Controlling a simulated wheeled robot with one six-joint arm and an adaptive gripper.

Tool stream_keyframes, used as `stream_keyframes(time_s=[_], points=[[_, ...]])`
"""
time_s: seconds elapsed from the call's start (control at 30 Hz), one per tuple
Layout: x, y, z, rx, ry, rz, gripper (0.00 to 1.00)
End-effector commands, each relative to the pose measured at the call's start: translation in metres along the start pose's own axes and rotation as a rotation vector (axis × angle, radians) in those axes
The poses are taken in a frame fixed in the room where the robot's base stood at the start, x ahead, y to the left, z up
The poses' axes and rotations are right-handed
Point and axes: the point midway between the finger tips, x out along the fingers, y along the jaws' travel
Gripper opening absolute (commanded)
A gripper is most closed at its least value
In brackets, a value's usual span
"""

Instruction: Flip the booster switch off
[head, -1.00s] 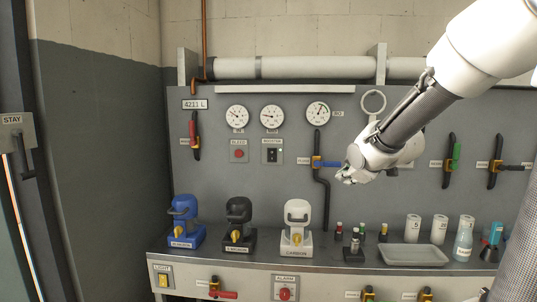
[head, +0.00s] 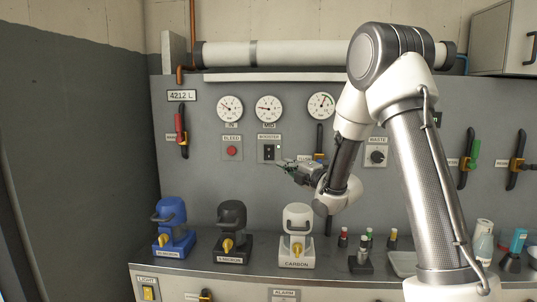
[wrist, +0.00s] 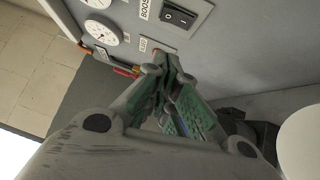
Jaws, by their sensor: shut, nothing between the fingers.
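The booster switch (head: 269,153) is a black rocker on a light plate under a BOOSTER label on the grey panel. It also shows at the top of the wrist view (wrist: 180,16), turned sideways. I cannot clearly tell which way the rocker is tipped. My gripper (head: 284,164) is shut and empty, just right of and slightly below the switch in the head view. In the wrist view its green-padded fingers (wrist: 168,66) come together below the switch plate, apart from it in the picture. The gap to the panel is hard to judge.
The red bleed button (head: 231,152) is left of the switch, with gauges (head: 269,108) above. The waste knob (head: 377,157) is right, beside my arm. Blue (head: 173,225), black (head: 231,228) and white (head: 297,232) filter units stand on the bench below. The panel around the switch is flat.

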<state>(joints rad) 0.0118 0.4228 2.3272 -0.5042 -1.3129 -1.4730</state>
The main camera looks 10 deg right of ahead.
Motion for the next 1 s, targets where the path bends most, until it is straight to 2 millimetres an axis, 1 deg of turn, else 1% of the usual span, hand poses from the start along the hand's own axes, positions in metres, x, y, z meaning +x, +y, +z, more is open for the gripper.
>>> stream_keyframes(time_s=[0.17,0.27,0.37,0.6,0.67,0.7,0.8,1.0], points=[[0.004,0.0,0.0,0.001,0.0,-0.001,0.0],[0.016,0.0,0.0,0.001,0.0,0.0,0.0],[0.034,0.0,-0.001,0.0,0.001,0.001,0.0],[0.086,0.0,-0.001,0.001,0.001,0.0,0.0],[0.098,0.0,-0.001,0.002,0.001,0.0,0.0],[0.105,-0.001,0.002,0.002,-0.001,-0.001,0.0],[0.114,-0.001,0.015,0.001,-0.003,-0.001,0.0],[0.126,0.0,0.027,0.001,-0.002,-0.001,0.0]])
